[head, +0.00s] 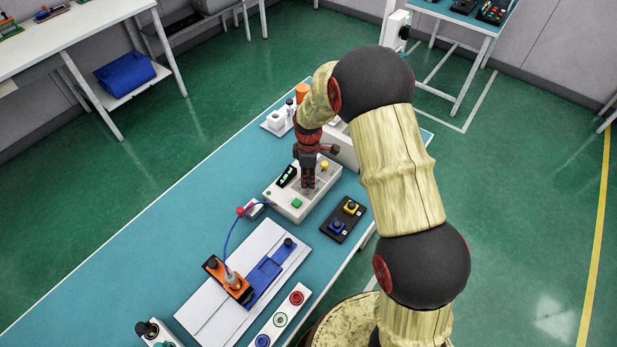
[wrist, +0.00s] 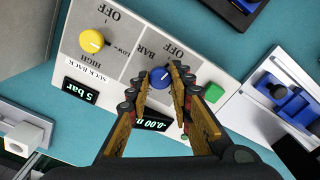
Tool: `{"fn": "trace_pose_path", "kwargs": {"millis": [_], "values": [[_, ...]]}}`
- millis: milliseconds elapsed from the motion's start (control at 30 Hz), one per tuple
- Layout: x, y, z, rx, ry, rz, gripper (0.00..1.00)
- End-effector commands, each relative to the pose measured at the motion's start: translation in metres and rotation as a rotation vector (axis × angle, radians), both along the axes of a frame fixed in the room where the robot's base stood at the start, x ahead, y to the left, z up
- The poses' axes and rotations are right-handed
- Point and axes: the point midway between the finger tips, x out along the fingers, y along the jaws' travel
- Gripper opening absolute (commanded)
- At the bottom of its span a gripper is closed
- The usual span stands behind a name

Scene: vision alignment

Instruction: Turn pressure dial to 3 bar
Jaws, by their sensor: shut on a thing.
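The pressure dial is a small blue knob (wrist: 160,76) on a light grey control box (wrist: 125,42), next to a "BAR" label. My gripper (wrist: 170,80) is over the box with its fingertips shut on the blue knob, one on each side. In the head view my gripper (head: 308,184) points down onto the box (head: 290,205) and hides the knob. A dark display (wrist: 80,91) shows what looks like "5 bar". A second display (wrist: 155,122) is partly covered by my fingers. The knob's exact pointer angle cannot be told.
On the box are a yellow knob (wrist: 91,41) and a green button (wrist: 214,93). A black pad with yellow and blue buttons (head: 343,219) lies right of the box. A white fixture with a blue block (head: 262,276) stands nearer on the teal table (head: 150,255).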

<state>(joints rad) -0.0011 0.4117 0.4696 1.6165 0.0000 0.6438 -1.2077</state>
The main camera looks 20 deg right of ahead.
Motion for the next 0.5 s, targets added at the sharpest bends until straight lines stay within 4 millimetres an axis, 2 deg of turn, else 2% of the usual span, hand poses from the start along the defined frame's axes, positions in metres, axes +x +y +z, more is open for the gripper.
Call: {"fn": "trace_pose_path", "kwargs": {"millis": [500], "values": [[-0.0003,0.0,0.0006,0.0,0.0,-0.483,0.0]]}}
